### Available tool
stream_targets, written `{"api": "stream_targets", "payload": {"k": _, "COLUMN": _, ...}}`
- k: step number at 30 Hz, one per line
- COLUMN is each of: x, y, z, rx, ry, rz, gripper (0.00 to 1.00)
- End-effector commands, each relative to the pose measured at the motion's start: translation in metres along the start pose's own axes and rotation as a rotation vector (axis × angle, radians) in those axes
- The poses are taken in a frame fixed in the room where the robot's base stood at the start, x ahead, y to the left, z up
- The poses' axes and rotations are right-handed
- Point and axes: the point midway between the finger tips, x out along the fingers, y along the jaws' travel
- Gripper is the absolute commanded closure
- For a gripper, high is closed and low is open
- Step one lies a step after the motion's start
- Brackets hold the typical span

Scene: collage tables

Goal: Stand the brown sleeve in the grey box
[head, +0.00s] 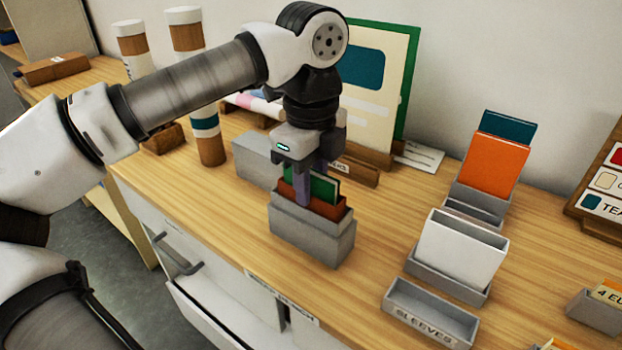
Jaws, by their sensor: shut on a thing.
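The brown sleeve (334,207) stands in a stepped grey box (312,240) at the middle of the table, with its upper edge above the rim. A green card (325,187) stands upright right behind the sleeve or inside it. My gripper (311,186) points down over this box and is shut on the brown sleeve. One finger is in front of the sleeve and the other is behind. I cannot tell whether the green card is also between the fingers. The sleeve's lower part is hidden by the box.
An empty grey tray (432,314) marked "SLEEVES" lies at the front right. Bare table lies between box and tray.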

Motion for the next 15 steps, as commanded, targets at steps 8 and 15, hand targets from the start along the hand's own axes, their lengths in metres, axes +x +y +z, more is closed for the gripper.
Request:
{"api": "stream_targets", "payload": {"k": 8, "x": -0.0002, "y": -0.0001, "z": 0.0, "rx": 0.0, "ry": 0.0, "rz": 0.0, "gripper": 0.48}}
{"api": "stream_targets", "payload": {"k": 15, "x": -0.0012, "y": -0.0001, "z": 0.0001, "rx": 0.0, "ry": 0.0, "rz": 0.0, "gripper": 0.48}}
